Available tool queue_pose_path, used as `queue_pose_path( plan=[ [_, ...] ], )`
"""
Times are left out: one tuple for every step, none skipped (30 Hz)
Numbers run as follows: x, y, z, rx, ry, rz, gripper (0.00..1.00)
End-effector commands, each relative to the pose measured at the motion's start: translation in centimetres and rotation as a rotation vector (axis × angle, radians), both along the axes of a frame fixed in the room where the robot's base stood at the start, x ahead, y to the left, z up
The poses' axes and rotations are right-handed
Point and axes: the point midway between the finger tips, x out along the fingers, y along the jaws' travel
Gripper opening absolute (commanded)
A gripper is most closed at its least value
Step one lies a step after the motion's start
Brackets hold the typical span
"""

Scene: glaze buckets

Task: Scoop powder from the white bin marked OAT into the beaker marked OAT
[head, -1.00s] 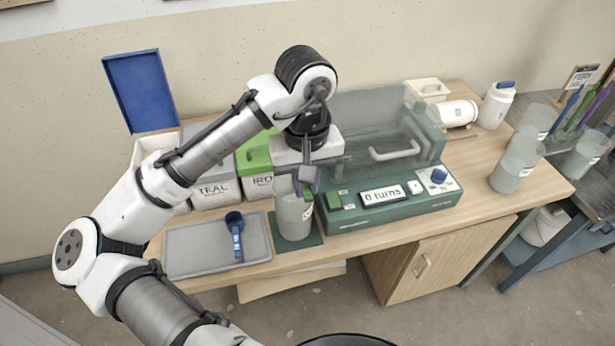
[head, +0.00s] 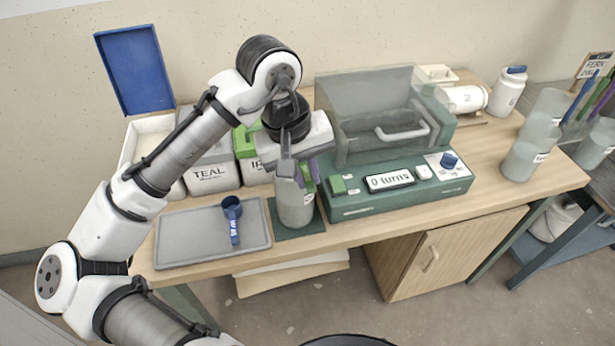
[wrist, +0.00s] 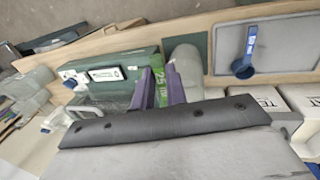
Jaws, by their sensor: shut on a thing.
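A white bin (head: 128,160) stands open at the back left with its blue lid (head: 135,70) raised and pale powder inside; I cannot read its label. A clear beaker (head: 295,211) stands upright on a green mat at the front of the bench; its label is mostly hidden. It also shows in the wrist view (wrist: 183,52). My gripper (head: 300,174) is at the beaker's mouth, with purple fingers shut on a green scoop (wrist: 162,92) marked 25 ml. I cannot tell whether the scoop's bowl is inside the beaker or holds powder.
A blue scoop (head: 233,218) lies on a grey tray (head: 185,240) left of the beaker. A TEAL bin (head: 212,178) and a green-lidded bin (head: 244,140) stand behind. A green machine (head: 400,198) reading 0 turns is close on the right. More beakers (head: 526,158) stand far right.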

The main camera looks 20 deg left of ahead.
Motion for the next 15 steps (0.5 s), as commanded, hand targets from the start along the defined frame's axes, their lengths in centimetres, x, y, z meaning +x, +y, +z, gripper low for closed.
queue_pose_path(
  plan=[
    [-0.03,0.12,-0.31,-0.024,-0.017,0.003,0.00],
    [-0.07,0.15,-0.31,-0.038,-0.026,0.004,0.00],
    [-0.09,0.17,-0.30,-0.058,-0.038,0.002,0.00],
    [-0.09,0.20,-0.27,-0.071,-0.049,0.003,0.00],
    [-0.10,0.21,-0.28,-0.083,-0.057,0.002,0.00],
    [-0.12,0.24,-0.26,-0.101,-0.069,0.003,0.00],
    [-0.14,0.26,-0.24,-0.115,-0.078,0.003,0.00],
    [-0.17,0.30,-0.24,-0.127,-0.087,0.003,0.00],
    [-0.18,0.34,-0.22,-0.145,-0.098,0.003,0.00],
    [-0.18,0.34,-0.20,-0.159,-0.108,0.002,0.00],
    [-0.20,0.35,-0.20,-0.172,-0.117,0.003,0.00],
    [-0.23,0.41,-0.20,-0.188,-0.127,0.003,0.00],
    [-0.23,0.44,-0.18,-0.201,-0.136,0.003,0.00],
    [-0.25,0.46,-0.17,-0.214,-0.145,0.003,0.00],
    [-0.28,0.47,-0.15,-0.231,-0.157,0.002,0.00]
  ],
)
